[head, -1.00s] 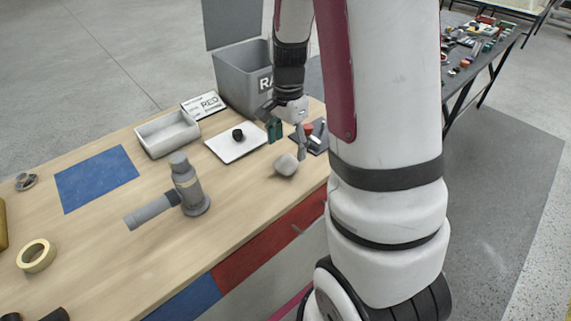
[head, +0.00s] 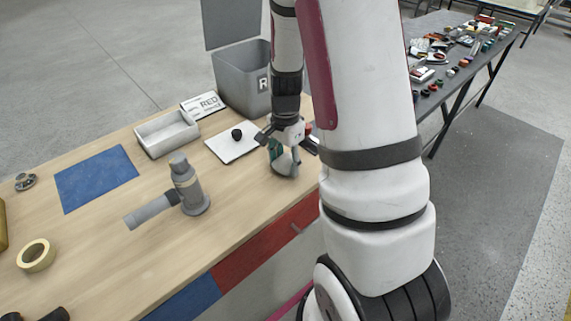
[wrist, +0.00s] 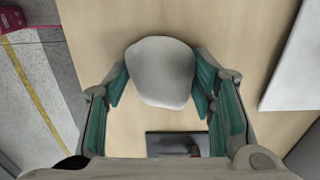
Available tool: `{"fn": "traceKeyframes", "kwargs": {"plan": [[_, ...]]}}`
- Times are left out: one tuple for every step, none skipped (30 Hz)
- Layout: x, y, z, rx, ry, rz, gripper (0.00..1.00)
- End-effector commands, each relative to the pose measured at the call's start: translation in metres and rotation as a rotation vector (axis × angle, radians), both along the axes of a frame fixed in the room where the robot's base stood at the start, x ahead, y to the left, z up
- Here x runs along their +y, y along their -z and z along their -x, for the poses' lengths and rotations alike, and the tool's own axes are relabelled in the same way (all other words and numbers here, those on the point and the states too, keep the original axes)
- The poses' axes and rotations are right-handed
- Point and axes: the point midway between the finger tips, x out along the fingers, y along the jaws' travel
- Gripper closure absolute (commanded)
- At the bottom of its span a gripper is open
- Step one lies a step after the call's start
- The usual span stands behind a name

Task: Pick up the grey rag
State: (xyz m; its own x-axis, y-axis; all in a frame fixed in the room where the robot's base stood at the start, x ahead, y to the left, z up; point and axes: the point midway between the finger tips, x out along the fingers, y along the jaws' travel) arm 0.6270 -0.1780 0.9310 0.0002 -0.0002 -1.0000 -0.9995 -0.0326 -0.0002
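The grey rag (head: 285,169) is a rounded, pale grey lump on the wooden table near its right end. In the wrist view the rag (wrist: 160,70) lies between the two green finger pads of my gripper (wrist: 159,88). My gripper (head: 284,158) is just above and around the rag in the head view and hides part of it. The fingers are spread, one on each side of the rag. I cannot tell whether the pads touch it.
A white board (head: 225,151) with a black lump, a grey tray (head: 167,146) and a grey bin (head: 241,92) stand nearby. A grey pipe fitting (head: 187,190) stands to the left. In the wrist view a dark flat object (wrist: 165,143) lies close to the rag.

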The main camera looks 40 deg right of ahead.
Motion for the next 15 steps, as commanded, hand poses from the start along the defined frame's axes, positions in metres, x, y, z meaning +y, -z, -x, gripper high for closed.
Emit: {"fn": "traceKeyframes", "kwargs": {"plan": [[0.0000, -0.0001, 0.0000, 0.000, 0.000, 0.000, 0.69], [0.0000, -0.0001, 0.0000, 0.000, 0.000, 0.000, 0.75], [0.0000, -0.0001, 0.0000, 0.000, 0.000, 0.000, 0.81], [0.0000, -0.0001, 0.0000, 0.000, 0.000, 0.000, 0.81], [0.0000, -0.0001, 0.0000, 0.000, 0.000, 0.000, 0.81], [0.0000, -0.0002, 0.0000, 0.000, 0.000, 0.000, 0.86], [0.0000, -0.0002, 0.0000, 0.000, 0.000, 0.000, 0.86], [0.0000, -0.0002, 0.0000, 0.000, 0.000, 0.000, 0.86], [0.0000, -0.0001, 0.0000, 0.000, 0.000, 0.000, 0.86], [0.0000, -0.0002, 0.0000, 0.000, 0.000, 0.000, 0.86], [0.0000, -0.0003, 0.0000, 0.000, 0.000, 0.000, 0.86], [0.0000, -0.0007, -0.0001, 0.000, 0.000, 0.000, 0.86], [0.0000, -0.0012, -0.0001, 0.000, 0.000, 0.000, 0.86], [0.0000, -0.0021, -0.0003, -0.001, -0.001, 0.000, 0.86], [0.0000, -0.0037, -0.0004, -0.001, -0.001, 0.000, 0.86]]}}
